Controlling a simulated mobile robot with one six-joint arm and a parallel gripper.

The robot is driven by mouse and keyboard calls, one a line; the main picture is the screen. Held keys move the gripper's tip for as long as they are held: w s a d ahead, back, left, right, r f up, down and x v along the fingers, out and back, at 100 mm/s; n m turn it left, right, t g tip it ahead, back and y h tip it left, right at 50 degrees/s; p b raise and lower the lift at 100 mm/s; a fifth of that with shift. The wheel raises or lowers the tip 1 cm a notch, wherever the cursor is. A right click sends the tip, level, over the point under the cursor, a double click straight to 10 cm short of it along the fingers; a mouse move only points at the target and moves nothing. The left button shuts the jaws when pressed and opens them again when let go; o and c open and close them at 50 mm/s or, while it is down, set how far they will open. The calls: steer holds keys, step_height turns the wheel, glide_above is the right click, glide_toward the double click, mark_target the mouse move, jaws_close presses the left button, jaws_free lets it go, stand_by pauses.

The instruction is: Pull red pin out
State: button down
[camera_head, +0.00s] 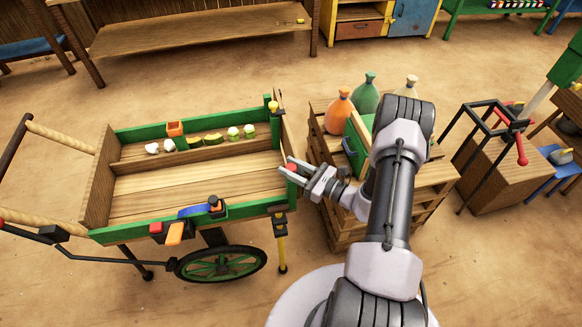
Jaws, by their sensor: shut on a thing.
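The red pin (291,167) shows as a small red end at the right end board (287,130) of the wooden cart. My gripper (295,171) reaches in from the right and is shut on the red pin. Its fingers hide part of the pin, and I cannot tell how deep it sits. The cart (200,184) has green side rails and stands level on a green-spoked wheel (221,264) and thin legs.
Small vegetables (208,140) sit along the cart's far side. A wooden pallet stand (432,182) with orange (339,114) and green (366,98) sacks stands close right. A black frame with a red-knobbed lever (521,152) is farther right. Sandy floor is free in front.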

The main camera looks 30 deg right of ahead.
mark_target(291, 167)
step_height(291, 167, up, 5)
steer(key=p, duration=0.3)
steer(key=shift+f, duration=0.15)
steer(key=shift+d+f, duration=0.1)
steer(key=shift+f, duration=0.05)
steer(key=c, duration=1.1)
jaws_free()
steer(key=shift+o, duration=0.2)
steer(key=p+v, duration=0.3)
steer(key=v, duration=1.4)
steer(key=shift+s, duration=0.2)
